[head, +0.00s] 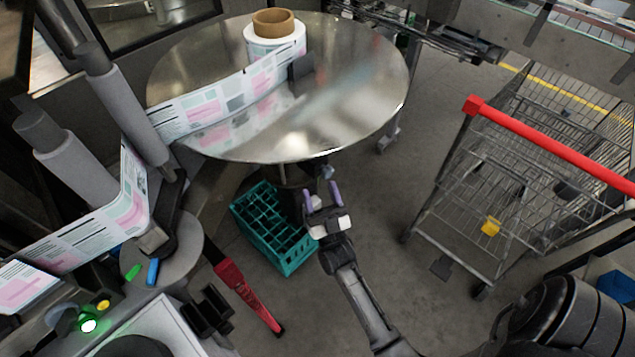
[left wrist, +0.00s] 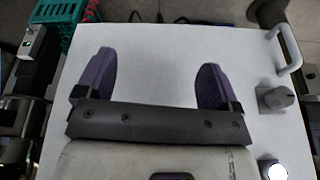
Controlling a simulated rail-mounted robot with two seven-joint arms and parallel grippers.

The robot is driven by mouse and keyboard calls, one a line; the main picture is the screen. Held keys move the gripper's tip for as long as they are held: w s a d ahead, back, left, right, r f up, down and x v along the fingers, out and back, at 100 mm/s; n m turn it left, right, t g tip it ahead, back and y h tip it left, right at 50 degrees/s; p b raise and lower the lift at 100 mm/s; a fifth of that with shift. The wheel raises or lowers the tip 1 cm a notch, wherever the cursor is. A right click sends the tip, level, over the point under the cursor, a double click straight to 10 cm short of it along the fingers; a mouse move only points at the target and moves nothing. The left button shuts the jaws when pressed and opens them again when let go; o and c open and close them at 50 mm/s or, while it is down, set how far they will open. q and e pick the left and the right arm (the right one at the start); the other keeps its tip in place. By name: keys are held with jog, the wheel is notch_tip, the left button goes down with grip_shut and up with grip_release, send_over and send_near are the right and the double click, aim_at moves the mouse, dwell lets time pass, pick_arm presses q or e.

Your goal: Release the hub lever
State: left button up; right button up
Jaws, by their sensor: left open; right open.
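A white reel of labels (head: 275,42) on a brown cardboard core (head: 273,23) stands on the large shiny disc (head: 350,100). I cannot pick out the hub lever for certain; a small dark grey block (head: 301,69) stands on the disc beside the label strip. My right gripper (head: 323,198) is open and empty, just below the disc's front edge and near the dark post under it. My left gripper (left wrist: 155,85) is open and empty over a white panel (left wrist: 150,60) in the left wrist view. Its fingers do not show clearly in the head view.
The label strip (head: 215,103) runs left around grey rollers (head: 124,105). A teal crate (head: 265,229) and a red tool-like bar (head: 247,295) are below. A wire cart (head: 480,180) stands right. The panel has a handle (left wrist: 284,48) and a knob (left wrist: 275,98).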

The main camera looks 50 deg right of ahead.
jog(key=shift+s+a+f, duration=0.1)
jog(key=shift+s+f, duration=0.1)
dwell(0.4)
jog(key=w+a+f+n+g+y, duration=0.2)
jog(key=w+f+g+y, duration=0.2)
jog(key=f+g+y, duration=0.6)
jog(key=s+a+f+n+g+y+p, duration=0.1)
jog(key=s+a+n+g, duration=0.3)
jog(key=s, duration=0.9)
jog(key=s+a+f+n+g+y+p, duration=0.1)
jog(key=s+a+g, duration=0.45)
jog(key=s, duration=0.85)
notch_tip(320, 180, up, 38)
jog(key=d+g+p, duration=0.1)
jog(key=d+p, duration=0.1)
jog(key=p, duration=3.6)
jog(key=shift+w, duration=0.3)
